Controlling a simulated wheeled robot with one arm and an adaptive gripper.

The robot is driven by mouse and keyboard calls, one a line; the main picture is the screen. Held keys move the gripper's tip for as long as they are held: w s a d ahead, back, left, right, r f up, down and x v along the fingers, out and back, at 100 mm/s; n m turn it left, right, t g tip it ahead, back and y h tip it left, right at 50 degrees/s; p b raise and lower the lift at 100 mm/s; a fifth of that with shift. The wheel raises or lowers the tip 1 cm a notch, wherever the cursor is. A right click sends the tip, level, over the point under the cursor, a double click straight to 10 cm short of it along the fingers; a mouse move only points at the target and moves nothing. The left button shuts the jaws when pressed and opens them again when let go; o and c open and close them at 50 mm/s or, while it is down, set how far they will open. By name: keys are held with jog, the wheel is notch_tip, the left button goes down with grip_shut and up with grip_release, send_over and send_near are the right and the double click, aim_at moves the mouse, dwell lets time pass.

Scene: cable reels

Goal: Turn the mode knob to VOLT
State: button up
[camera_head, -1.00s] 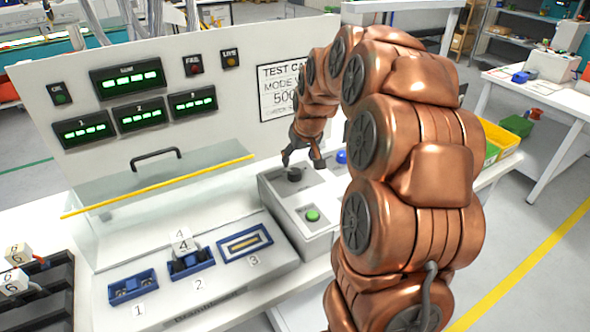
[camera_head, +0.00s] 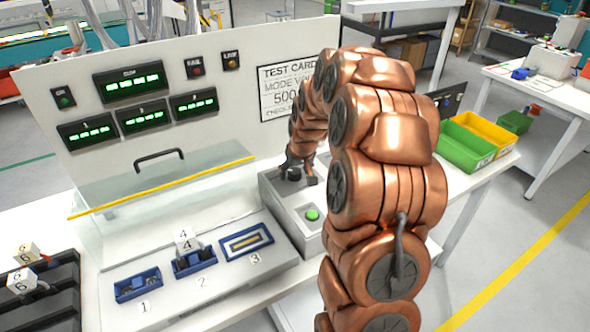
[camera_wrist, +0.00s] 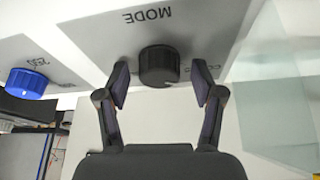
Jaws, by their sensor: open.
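The black mode knob (camera_wrist: 159,66) stands on a grey panel under the printed word MODE in the wrist view. It also shows in the head view (camera_head: 291,174), partly hidden by my gripper. My gripper (camera_wrist: 160,88) is open, with one finger on each side of the knob. Gaps show between the fingers and the knob, so they do not appear to touch it. In the head view my gripper (camera_head: 298,176) points down at the control box (camera_head: 287,207). The setting labels beside the knob are partly covered and I cannot read them.
A blue knob (camera_wrist: 27,83) is left of the mode knob in the wrist view. A clear cover with a yellow edge (camera_head: 165,187) stands left of the box. Green (camera_head: 465,147) and yellow bins are to the right.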

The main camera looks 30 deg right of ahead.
jog(key=c, duration=1.1)
jog(key=shift+c, duration=0.2)
